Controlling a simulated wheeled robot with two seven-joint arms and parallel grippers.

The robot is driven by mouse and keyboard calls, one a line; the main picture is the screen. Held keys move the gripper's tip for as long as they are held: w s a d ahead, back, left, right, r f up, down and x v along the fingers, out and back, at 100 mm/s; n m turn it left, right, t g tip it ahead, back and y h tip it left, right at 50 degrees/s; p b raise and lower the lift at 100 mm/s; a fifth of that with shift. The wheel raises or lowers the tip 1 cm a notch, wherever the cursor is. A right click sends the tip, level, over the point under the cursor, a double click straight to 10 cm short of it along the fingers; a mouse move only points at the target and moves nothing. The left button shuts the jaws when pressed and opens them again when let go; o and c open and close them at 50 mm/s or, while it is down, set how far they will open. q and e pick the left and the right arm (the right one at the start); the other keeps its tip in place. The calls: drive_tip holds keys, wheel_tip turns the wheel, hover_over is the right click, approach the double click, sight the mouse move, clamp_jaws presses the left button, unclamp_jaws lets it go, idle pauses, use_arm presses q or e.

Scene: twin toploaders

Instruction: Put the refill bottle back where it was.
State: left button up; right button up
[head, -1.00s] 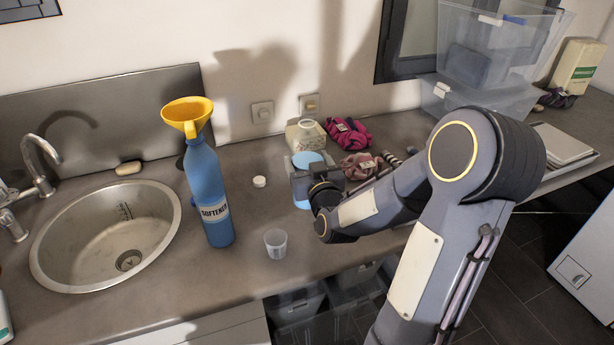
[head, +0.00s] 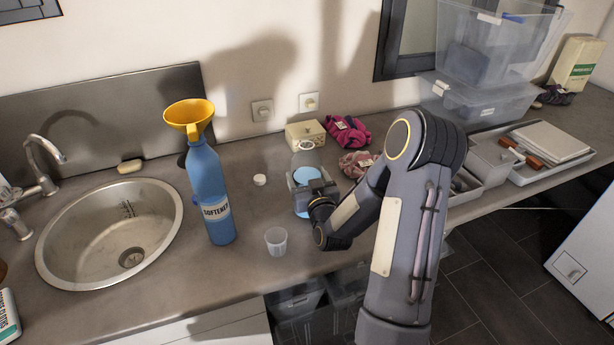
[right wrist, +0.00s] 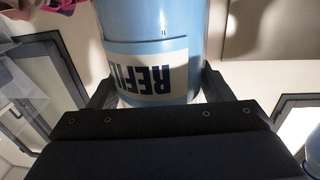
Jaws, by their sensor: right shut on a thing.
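The light blue refill bottle (head: 306,174) is upright over the counter, right of the middle of the head view. In the right wrist view the refill bottle (right wrist: 155,30) fills the space between the fingers, and part of its label reads "REFI". My right gripper (head: 312,191) is shut around its body; the fingers also show in the wrist view (right wrist: 160,90). The gripper hides part of the bottle, and I cannot tell whether its base touches the counter. My left gripper is not in view.
A tall blue softener bottle (head: 209,190) with a yellow funnel (head: 189,113) stands left of the refill bottle. A clear cup (head: 276,242) and a white cap (head: 260,180) lie between. Behind are a cream box (head: 305,133) and dark pink cloth (head: 347,131). The sink (head: 75,245) is far left.

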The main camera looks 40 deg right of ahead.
drive_tip(key=o, duration=1.6)
drive_tip(key=shift+f, duration=0.1)
drive_tip(key=shift+r, duration=0.3)
drive_tip(key=s+a+n+g+y+b, duration=0.1)
drive_tip(key=s+a+g+y, duration=0.2)
drive_tip(key=s+a, duration=0.4)
drive_tip(key=s+a+r+n+g+y+b, duration=0.1)
drive_tip(key=s+a+g+y, duration=0.3)
drive_tip(key=s+a, duration=0.4)
drive_tip(key=s+a+r+g+y+b, duration=0.1)
drive_tip(key=s+a+g+y+b, duration=0.1)
drive_tip(key=s+a, duration=0.6)
drive_tip(key=shift+s+a+n+g+y, duration=0.15)
drive_tip(key=shift+s+g+y, duration=0.3)
drive_tip(key=shift+s, duration=0.95)
drive_tip(key=shift+s+d+n+g+y, duration=0.1)
drive_tip(key=shift+s+n+g+y, duration=0.35)
drive_tip(key=shift+s, duration=0.9)
